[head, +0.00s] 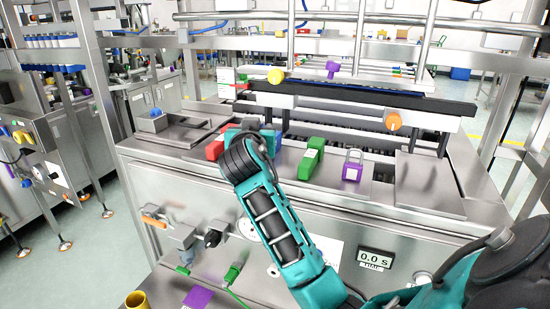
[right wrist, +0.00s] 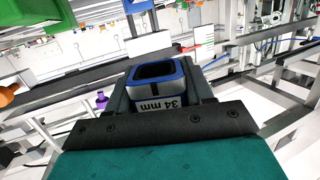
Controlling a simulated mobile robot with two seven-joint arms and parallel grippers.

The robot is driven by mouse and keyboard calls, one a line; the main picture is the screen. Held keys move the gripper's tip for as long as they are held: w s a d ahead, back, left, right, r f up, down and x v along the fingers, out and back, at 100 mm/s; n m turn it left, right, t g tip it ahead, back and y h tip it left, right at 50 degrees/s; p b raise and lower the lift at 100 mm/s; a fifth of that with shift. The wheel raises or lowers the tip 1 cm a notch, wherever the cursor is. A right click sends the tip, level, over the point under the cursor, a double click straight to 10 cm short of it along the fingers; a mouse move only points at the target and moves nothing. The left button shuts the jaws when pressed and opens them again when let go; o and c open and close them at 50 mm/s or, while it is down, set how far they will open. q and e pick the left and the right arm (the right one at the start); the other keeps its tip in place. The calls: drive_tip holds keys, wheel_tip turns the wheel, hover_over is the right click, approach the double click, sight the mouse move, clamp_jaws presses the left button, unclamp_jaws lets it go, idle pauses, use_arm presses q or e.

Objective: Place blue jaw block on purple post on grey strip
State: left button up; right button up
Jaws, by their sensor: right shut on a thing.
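My right gripper (right wrist: 160,100) is shut on the blue jaw block (right wrist: 158,73), a hollow block with a blue rim and a "34 mm" label, seen in the right wrist view. In the head view my right arm hides most of the gripper, and a bit of blue (head: 269,138) shows beside it above the steel worktop. A purple post (head: 331,68) stands at the back by the dark rail, to the right of a yellow knob. A small purple thing (right wrist: 100,98) shows in the right wrist view; I cannot tell if it is that post. My left gripper is not in view.
A red block (head: 215,150), a green block (head: 312,158) and a purple block with a loop (head: 352,166) stand on the worktop near the gripper. The dark rail (head: 370,96) crosses behind, with an orange knob (head: 394,120) at its right. A steel plate (head: 425,180) is bare.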

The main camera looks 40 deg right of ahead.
sight(281, 169)
drive_tip(key=d+r+m+g+h, duration=0.35)
drive_tip(key=d+r, duration=0.35)
drive_tip(key=r, duration=0.3)
drive_tip(key=shift+g, duration=0.45)
drive_tip(key=f, duration=2)
drive_tip(key=shift+s+d, duration=0.15)
drive_tip(key=shift+s, duration=0.2)
drive_tip(key=shift+f+b, duration=0.2)
drive_tip(key=shift+b, duration=0.2)
drive_tip(key=o, duration=0.9)
drive_tip(key=shift+o, duration=0.2)
drive_tip(key=shift+r, duration=0.1)
